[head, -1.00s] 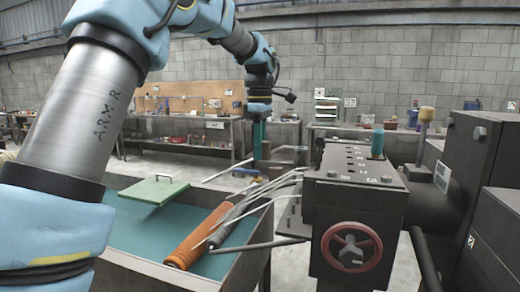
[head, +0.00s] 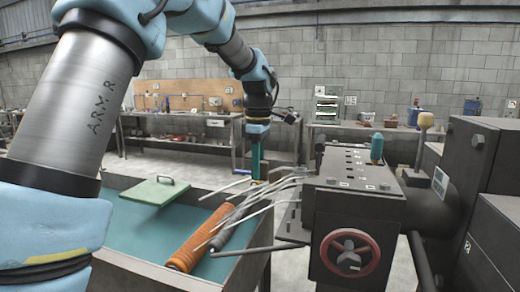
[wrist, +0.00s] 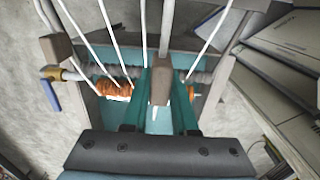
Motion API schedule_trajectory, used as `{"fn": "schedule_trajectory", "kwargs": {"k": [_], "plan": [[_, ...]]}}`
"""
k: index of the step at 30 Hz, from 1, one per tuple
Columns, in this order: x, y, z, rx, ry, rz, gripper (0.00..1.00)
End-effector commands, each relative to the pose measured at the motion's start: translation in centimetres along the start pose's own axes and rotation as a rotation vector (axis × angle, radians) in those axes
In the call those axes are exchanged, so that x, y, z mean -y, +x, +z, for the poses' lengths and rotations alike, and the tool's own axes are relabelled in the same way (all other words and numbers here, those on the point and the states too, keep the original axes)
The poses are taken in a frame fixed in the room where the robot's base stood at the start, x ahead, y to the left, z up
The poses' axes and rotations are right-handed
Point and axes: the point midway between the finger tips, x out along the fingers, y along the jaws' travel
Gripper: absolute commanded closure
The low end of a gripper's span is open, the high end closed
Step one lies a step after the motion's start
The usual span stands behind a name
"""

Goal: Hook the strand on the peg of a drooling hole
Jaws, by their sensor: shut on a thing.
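My gripper (head: 257,178) points down beside the left side of the dark die block (head: 352,240), at the outer ends of the strands. In the wrist view its teal fingers (wrist: 160,100) are closed on a pale strand (wrist: 166,28), with a brown piece (wrist: 160,85) between them. A short pale tip shows below that piece. Several other pale strands (head: 250,208) fan out leftward from the block, above the bin; they also show in the wrist view (wrist: 115,40). I cannot make out the peg or which hole the held strand comes from.
An orange ribbed roll (head: 203,238) and a grey bar lie over the teal-floored bin (head: 130,262). A green lid with a handle (head: 155,193) rests at its left. A red handwheel (head: 350,253) is on the block's front. A brass valve with a blue handle (wrist: 52,73) shows at the wrist view's left.

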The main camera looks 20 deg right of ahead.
Motion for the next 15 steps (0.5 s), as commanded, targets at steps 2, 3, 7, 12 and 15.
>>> {"fn": "schedule_trajectory", "kwargs": {"k": [2,3,7,12,15], "plan": [[1.1,1.3,0.1,-0.002,0.001,-0.003,1.00],[1.5,1.9,0.1,-0.002,0.001,-0.002,1.00],[2.2,3.1,0.2,-0.003,0.001,0.001,1.00],[2.3,4.0,0.2,-0.003,0.000,0.001,1.00],[2.3,4.6,0.2,-0.003,0.000,0.001,1.00]]}}
